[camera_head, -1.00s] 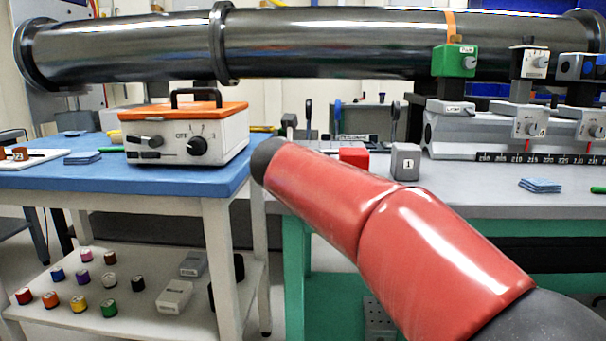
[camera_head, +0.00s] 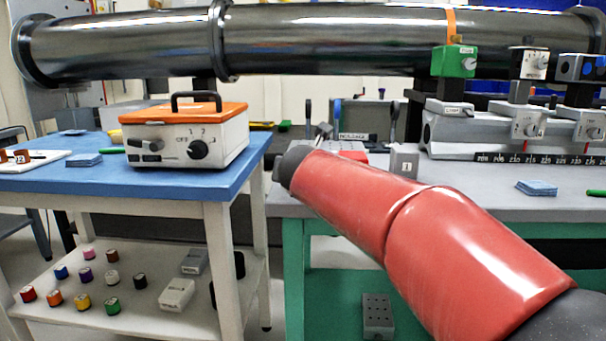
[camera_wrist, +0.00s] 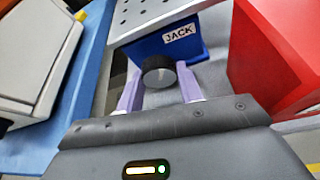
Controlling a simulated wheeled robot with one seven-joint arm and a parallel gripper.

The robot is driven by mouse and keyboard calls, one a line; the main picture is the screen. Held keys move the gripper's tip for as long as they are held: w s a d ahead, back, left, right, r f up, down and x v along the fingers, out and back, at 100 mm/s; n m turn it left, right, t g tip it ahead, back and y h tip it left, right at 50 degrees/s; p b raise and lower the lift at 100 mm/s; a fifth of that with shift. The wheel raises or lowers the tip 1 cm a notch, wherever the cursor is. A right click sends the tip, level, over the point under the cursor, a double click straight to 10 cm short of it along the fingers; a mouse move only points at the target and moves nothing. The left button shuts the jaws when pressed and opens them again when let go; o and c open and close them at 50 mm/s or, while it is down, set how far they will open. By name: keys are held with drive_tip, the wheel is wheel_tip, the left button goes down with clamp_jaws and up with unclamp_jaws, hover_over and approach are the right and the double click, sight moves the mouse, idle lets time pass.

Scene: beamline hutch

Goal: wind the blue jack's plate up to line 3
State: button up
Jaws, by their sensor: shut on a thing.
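In the wrist view the blue jack (camera_wrist: 190,42) shows its JACK label. Its grey perforated plate (camera_wrist: 160,12) is above it at the top of the picture. A round black knob (camera_wrist: 159,72) on the jack's front sits between the two purple fingers. My gripper (camera_wrist: 160,88) is shut on this knob. The jack's line scale does not show, so the plate's height against line 3 cannot be read. In the head view my red arm hides the jack and gripper.
In the wrist view a red block (camera_wrist: 280,50) stands close at the right, and a blue tabletop (camera_wrist: 72,110) lies at the left. In the head view a white instrument with an orange lid (camera_head: 190,135) stands on that table. A grey block marked 1 (camera_head: 403,161) stands behind my arm.

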idle(0.4)
drive_tip(key=o, duration=0.7)
drive_tip(key=v, duration=0.7)
drive_tip(key=shift+s+p, duration=0.4)
drive_tip(key=shift+o, duration=0.2)
drive_tip(key=shift+r, duration=0.15)
